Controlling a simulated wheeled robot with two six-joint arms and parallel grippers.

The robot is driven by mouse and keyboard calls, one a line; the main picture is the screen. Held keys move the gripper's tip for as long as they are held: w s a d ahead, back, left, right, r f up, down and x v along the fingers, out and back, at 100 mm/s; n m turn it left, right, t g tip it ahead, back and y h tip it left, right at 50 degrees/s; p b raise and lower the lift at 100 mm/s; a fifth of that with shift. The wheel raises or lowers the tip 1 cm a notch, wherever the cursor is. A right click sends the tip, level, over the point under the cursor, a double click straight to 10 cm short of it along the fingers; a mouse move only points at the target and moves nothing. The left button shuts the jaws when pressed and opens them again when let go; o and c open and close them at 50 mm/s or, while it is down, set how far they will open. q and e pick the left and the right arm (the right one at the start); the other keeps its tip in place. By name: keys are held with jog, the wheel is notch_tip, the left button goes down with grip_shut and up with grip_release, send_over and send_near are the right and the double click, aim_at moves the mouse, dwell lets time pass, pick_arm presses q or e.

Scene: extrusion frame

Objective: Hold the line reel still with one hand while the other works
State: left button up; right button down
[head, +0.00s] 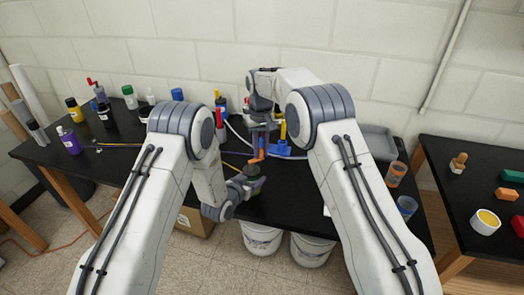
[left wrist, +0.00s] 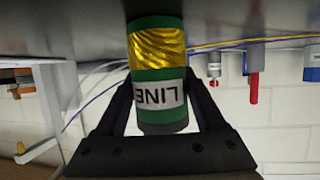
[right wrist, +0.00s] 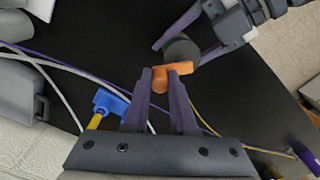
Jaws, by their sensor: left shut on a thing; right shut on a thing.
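The line reel is a green cylinder wound with yellow line and marked "LINE"; it fills the middle of the left wrist view (left wrist: 158,85). My left gripper (left wrist: 160,112) is shut around it, one finger on each side. In the head view my left gripper (head: 247,181) is low at the middle, by the table's front edge. The reel's dark round end shows in the right wrist view (right wrist: 181,52). My right gripper (right wrist: 160,92) is shut on an orange handle-like piece (right wrist: 160,82) right by that end. Whether the piece touches the reel is unclear.
A blue holder with a yellow rod (right wrist: 111,103) stands close to my right gripper. Thin cables lie across the black table (head: 115,160). Bottles stand at the back left, a grey tray (head: 378,142) at the right. White buckets (head: 262,237) stand below the front edge.

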jog(key=shift+w+a+n, duration=0.25)
jog(key=shift+w+n, duration=0.05)
jog(key=shift+n, duration=0.8)
jog(key=shift+w+a+n, duration=0.2)
jog(key=shift+w+n, duration=0.05)
jog(key=shift+n, duration=0.85)
jog(key=c, duration=0.7)
grip_release()
jog(key=shift+r, duration=3.75)
